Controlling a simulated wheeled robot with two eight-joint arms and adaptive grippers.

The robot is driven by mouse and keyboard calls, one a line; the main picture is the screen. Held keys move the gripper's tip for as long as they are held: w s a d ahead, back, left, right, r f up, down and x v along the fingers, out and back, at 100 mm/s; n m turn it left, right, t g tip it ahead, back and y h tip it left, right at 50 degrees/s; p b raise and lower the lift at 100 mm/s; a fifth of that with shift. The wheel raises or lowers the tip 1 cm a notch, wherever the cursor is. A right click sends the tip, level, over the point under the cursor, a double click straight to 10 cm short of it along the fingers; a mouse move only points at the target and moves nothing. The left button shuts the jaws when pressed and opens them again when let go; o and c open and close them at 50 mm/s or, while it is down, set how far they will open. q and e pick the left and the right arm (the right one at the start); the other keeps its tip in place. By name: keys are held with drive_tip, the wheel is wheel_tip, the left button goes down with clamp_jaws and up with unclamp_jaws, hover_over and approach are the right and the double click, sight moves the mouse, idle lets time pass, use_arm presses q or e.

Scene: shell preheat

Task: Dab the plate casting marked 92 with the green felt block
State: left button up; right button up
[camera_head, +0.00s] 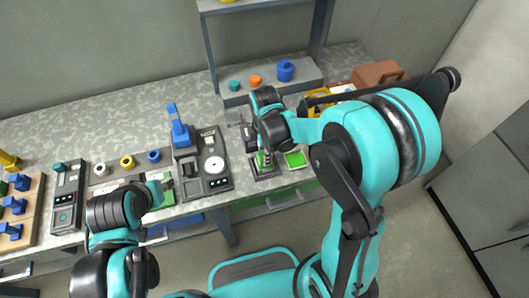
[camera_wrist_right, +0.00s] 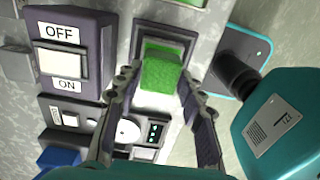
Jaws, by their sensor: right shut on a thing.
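My right gripper (camera_wrist_right: 155,92) is shut on the green felt block (camera_wrist_right: 162,73), which sits between its two fingertips in the right wrist view. In the head view the right gripper (camera_head: 264,150) points down over the bench, with the green block (camera_head: 262,159) showing at its tips above a dark-framed tray (camera_head: 267,174). I cannot tell whether the block touches anything below it. No marking 92 can be read, so I cannot pick out that plate casting. My left gripper (camera_head: 158,191) is low over the front of the bench; its fingers are not clear.
A grey device with a white disc (camera_head: 215,165) and blue lever (camera_head: 179,130) stands left of the right gripper. A green-floored tray (camera_head: 296,159) lies to its right. An OFF/ON switch box (camera_wrist_right: 76,58) is nearby. A shelf (camera_head: 255,85) stands behind.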

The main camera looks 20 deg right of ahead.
drive_tip(key=shift+r+p, duration=1.95)
drive_tip(key=shift+r, duration=0.9)
